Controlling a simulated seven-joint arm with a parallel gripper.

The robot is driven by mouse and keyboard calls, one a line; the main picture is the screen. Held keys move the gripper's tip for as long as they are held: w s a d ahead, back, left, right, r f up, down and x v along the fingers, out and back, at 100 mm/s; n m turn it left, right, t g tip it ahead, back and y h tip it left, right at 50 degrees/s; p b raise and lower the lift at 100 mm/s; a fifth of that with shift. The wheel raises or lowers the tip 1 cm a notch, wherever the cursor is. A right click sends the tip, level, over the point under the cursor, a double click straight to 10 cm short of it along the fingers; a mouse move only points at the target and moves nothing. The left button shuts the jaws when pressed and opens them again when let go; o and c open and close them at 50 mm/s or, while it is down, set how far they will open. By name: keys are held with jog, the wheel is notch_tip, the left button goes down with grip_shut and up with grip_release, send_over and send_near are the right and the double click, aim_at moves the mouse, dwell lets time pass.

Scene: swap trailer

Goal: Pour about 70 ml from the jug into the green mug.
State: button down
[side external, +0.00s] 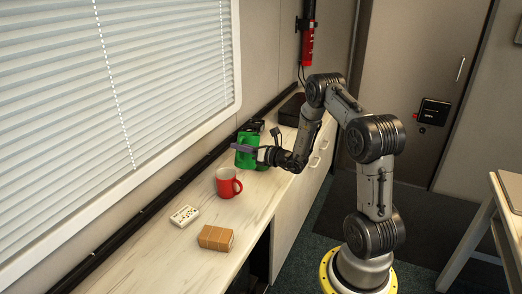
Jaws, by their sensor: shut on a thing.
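A green vessel (246,158) is at the far part of the counter by the wall. It looks larger than the red mug, and I cannot tell whether it is the jug, the green mug or both overlapping. My gripper (246,149) is at the green vessel, reaching from the right, with a grey-purple finger across its front. It appears shut on the green vessel. Its base is partly hard to make out, so I cannot tell whether it touches the counter. No liquid can be seen.
A red mug (227,184) stands upright on the counter (140,252), nearer than the green vessel. A small white box (184,216) and a tan block (216,239) lie nearer still. A dark box (291,110) sits at the far end. The near counter is clear.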

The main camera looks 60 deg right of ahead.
jog(key=shift+s+a+f+n+t+h, duration=0.1)
jog(key=shift+a+n+t+h, duration=0.1)
jog(key=shift+a+n, duration=0.75)
jog(key=shift+a+f+n+t+h, duration=0.1)
jog(key=shift+a+n+t, duration=0.1)
jog(key=shift+a+n, duration=0.75)
jog(key=shift+d, duration=0.2)
